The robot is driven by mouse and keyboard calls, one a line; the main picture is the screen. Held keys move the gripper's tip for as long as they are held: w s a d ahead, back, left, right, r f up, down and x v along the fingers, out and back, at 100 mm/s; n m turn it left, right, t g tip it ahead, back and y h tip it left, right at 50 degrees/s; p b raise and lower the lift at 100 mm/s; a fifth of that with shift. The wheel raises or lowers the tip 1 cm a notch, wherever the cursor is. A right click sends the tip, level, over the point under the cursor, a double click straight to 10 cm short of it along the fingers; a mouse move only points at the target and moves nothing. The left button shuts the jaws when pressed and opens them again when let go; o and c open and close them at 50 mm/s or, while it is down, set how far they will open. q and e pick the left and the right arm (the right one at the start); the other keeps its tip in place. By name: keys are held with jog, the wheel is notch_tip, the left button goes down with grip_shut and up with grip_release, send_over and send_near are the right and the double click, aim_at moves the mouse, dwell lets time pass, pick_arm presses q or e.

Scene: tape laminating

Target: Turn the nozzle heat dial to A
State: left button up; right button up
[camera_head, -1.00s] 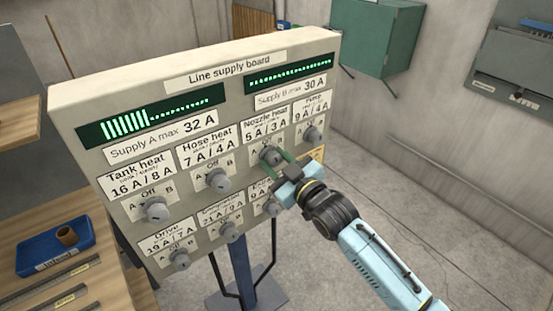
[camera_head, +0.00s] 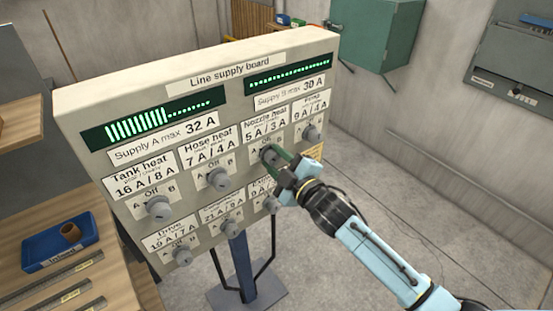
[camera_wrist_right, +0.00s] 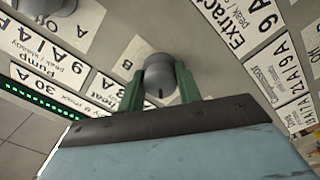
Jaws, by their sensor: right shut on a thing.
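The nozzle heat dial (camera_head: 269,155) is a grey knob below the "Nozzle heat 5 A/3 A" label (camera_head: 265,124) on the line supply board (camera_head: 75,105). My right gripper (camera_head: 277,162) has its green fingers closed around this dial. In the right wrist view the dial (camera_wrist_right: 161,78) sits between the two fingers of the right gripper (camera_wrist_right: 160,92). My left gripper is not in view.
A blue tray (camera_head: 60,245) lies on the wooden bench at left.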

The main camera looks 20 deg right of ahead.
jog(key=shift+r, duration=0.15)
jog(key=o, duration=0.9)
jog(key=shift+c, duration=0.2)
jog(key=shift+o, duration=0.7)
jog(key=shift+w+a, duration=0.1)
jog(key=shift+w, duration=0.05)
jog(key=b+v, duration=0.2)
jog(key=v, duration=1.1)
jog(key=shift+s, duration=0.2)
